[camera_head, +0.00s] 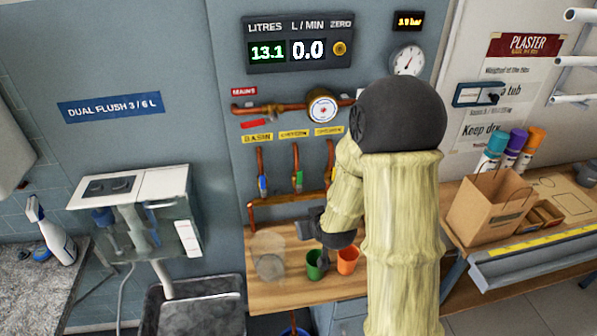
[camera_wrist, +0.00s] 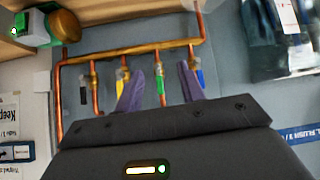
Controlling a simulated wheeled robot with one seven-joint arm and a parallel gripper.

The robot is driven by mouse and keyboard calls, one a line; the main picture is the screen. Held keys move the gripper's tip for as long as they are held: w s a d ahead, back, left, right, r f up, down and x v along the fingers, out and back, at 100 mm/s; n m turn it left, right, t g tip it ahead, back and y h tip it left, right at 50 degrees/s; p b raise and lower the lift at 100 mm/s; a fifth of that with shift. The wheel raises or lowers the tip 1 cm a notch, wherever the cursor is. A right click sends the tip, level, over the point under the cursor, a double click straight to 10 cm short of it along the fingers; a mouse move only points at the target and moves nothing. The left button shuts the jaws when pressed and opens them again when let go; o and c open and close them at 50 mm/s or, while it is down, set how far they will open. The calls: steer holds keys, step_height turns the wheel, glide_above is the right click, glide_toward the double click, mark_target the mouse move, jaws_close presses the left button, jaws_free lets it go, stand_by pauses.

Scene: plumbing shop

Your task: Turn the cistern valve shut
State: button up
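A display (camera_head: 298,44) reads 13.1 litres and 0.0 L/min. Green (camera_head: 315,266) and orange (camera_head: 348,261) cups and a clear vessel (camera_head: 269,257) stand on the wooden bench (camera_head: 300,297) below. A black handle (camera_wrist: 83,93) is beyond the yellow one.

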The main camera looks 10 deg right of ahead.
steer(key=w+f+m+t+p, duration=0.1)
steer(key=w+f+t+p, duration=0.1)
steer(key=w+t, duration=0.4)
steer(key=t, duration=0.2)
steer(key=shift+d+f+t+h, duration=0.25)
steer(key=shift+d+t+h, duration=0.05)
steer(key=shift+d+t, duration=0.1)
steer(key=shift+w, duration=0.1)
